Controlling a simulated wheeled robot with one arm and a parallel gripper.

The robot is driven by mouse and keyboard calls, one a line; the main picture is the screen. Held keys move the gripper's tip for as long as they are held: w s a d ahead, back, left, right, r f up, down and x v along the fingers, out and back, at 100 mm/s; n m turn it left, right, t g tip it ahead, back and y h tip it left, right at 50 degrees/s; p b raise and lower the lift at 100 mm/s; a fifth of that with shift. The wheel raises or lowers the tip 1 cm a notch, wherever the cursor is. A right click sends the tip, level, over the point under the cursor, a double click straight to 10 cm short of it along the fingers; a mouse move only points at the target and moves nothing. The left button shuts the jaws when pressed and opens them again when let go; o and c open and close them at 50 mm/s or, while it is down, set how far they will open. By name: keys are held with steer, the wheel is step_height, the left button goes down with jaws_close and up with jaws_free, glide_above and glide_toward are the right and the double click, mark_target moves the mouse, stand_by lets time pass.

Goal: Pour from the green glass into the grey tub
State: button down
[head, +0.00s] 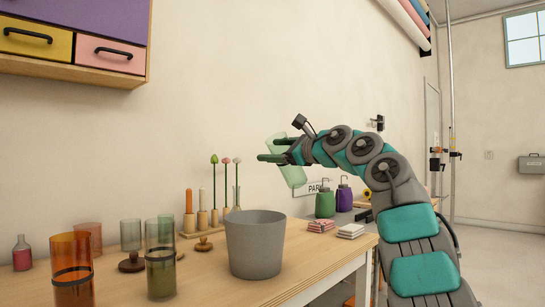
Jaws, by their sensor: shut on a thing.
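My gripper (268,149) is shut on a pale green see-through glass (293,175). It holds the glass in the air, above the level of the tub's rim and a little to the right of the tub's middle. The glass leans, its upper end to the left and its lower end to the right. Its contents and which end is open cannot be made out. The grey tub (255,246) stands upright on the wooden table; its inside is mostly hidden. No stream between glass and tub is visible.
Another green glass (160,260) and an orange glass (72,272) stand at the front left. Behind the tub are a rack of coloured sticks (208,217), folded cloths (321,225) and green (325,205) and purple (344,196) pump bottles. Drawers (70,48) hang at upper left.

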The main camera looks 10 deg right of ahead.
steer(key=shift+s+a+r+m, duration=0.15)
steer(key=shift+m, duration=0.35)
steer(key=shift+a+r+m+p, duration=0.15)
steer(key=shift+m+p, duration=0.3)
steer(key=shift+m, duration=0.65)
steer(key=shift+w, duration=0.2)
steer(key=shift+s, duration=0.25)
